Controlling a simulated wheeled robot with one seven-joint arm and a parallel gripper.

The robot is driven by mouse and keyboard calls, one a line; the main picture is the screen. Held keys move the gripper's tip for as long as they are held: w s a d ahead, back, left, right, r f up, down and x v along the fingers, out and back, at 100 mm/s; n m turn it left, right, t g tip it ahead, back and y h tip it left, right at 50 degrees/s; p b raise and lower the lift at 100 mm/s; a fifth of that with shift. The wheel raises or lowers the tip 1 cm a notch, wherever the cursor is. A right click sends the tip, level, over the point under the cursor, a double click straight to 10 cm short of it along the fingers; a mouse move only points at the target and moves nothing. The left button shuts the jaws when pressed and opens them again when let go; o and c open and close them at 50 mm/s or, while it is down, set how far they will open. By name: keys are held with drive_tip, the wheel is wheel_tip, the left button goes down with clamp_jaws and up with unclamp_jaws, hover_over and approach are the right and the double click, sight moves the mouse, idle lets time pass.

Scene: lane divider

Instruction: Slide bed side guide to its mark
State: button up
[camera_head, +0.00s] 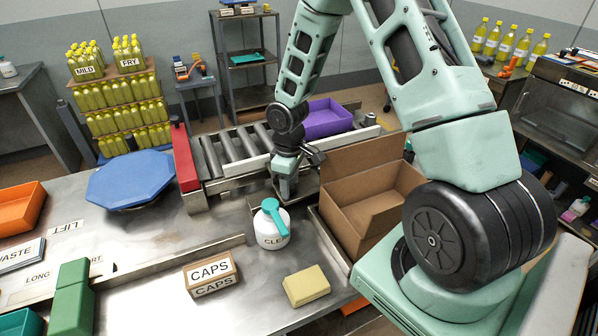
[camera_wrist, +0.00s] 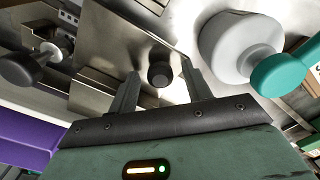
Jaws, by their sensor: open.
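My gripper (camera_head: 287,190) points down over the steel bench, left of the open cardboard box and behind the white bottle. In the wrist view my gripper (camera_wrist: 161,88) is open, with one finger on each side of a black round knob (camera_wrist: 160,74). Contact with the knob cannot be told. The knob sits by a bright metal plate (camera_wrist: 135,35), which looks like the bed side guide. In the head view my gripper and arm hide most of the guide. I cannot make out its mark in either view.
A white bottle with a teal top (camera_head: 272,228) stands close in front of my gripper. The cardboard box (camera_head: 345,205) is to the right. A roller conveyor (camera_head: 228,150) with a purple bin (camera_head: 325,119) lies behind. A CAPS sign (camera_head: 210,274) and yellow block (camera_head: 306,286) are nearer.

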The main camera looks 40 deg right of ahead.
drive_tip(key=c, duration=1)
drive_tip(key=shift+o, duration=0.2)
drive_tip(key=shift+w+d+p, duration=0.2)
drive_tip(key=shift+w+p, duration=0.1)
drive_tip(key=shift+w, duration=0.5)
drive_tip(key=shift+w+d+p, duration=0.25)
drive_tip(key=shift+w, duration=0.55)
drive_tip(key=shift+w+d+p, duration=0.2)
drive_tip(key=shift+w+p, duration=0.1)
drive_tip(key=shift+w, duration=0.5)
drive_tip(key=o, duration=1)
drive_tip(key=shift+o, duration=0.2)
wheel_tip(320, 180, up, 17)
drive_tip(key=b, duration=0.3)
drive_tip(key=s+a+r+n, duration=0.1)
drive_tip(key=s+a, duration=0.4)
drive_tip(key=a, duration=0.3)
drive_tip(key=s+a+r, duration=0.1)
drive_tip(key=s+a, duration=0.3)
drive_tip(key=a, duration=0.5)
drive_tip(key=s+a, duration=0.4)
drive_tip(key=s, duration=0.6)
drive_tip(key=s+a+n, duration=0.1)
drive_tip(key=s+a, duration=0.4)
drive_tip(key=s, duration=0.5)
drive_tip(key=shift+y, duration=0.3)
